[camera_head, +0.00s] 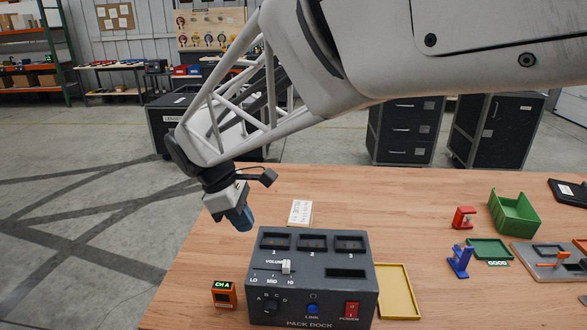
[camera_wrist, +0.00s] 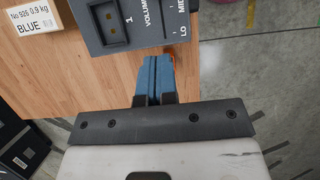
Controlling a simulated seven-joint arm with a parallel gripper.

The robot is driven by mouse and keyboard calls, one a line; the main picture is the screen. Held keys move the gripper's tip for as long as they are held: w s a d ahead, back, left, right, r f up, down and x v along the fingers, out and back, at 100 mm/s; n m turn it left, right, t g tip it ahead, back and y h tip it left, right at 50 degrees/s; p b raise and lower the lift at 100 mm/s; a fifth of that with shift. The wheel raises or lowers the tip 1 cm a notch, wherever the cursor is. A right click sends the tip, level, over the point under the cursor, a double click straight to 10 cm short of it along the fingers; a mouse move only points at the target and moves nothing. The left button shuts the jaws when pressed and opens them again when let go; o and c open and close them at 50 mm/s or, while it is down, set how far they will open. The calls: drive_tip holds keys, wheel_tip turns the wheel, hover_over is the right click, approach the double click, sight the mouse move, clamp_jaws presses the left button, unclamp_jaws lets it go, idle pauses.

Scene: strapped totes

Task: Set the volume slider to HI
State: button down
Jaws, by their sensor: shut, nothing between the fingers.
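The dark grey PACK DOCK box (camera_head: 335,308) stands on the wooden table. Its volume slider knob (camera_head: 286,267), small and white, sits on the track between the MID and HI marks, closer to HI. My gripper (camera_head: 245,224) has blue fingers, shut and empty, above the table to the left of the box's back corner and apart from the slider. In the wrist view my shut fingers (camera_wrist: 153,76) point at the box edge (camera_wrist: 100,22), with the VOLUME, LO and MID labels beside it. The knob is out of that view.
An orange CH A box (camera_head: 224,294) stands left of the dock. A green bin (camera_head: 515,213), a red stand (camera_head: 464,217) and a blue stand (camera_head: 460,261) are farther right.

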sight(286, 267)
drive_tip(key=shift+a, duration=1)
drive_tip(key=shift+f, duration=0.2)
drive_tip(key=x, duration=0.9)
drive_tip(key=shift+f, duration=0.15)
drive_tip(key=d, duration=0.2)
drive_tip(key=shift+d+f, duration=0.2)
drive_tip(key=shift+d, duration=0.95)
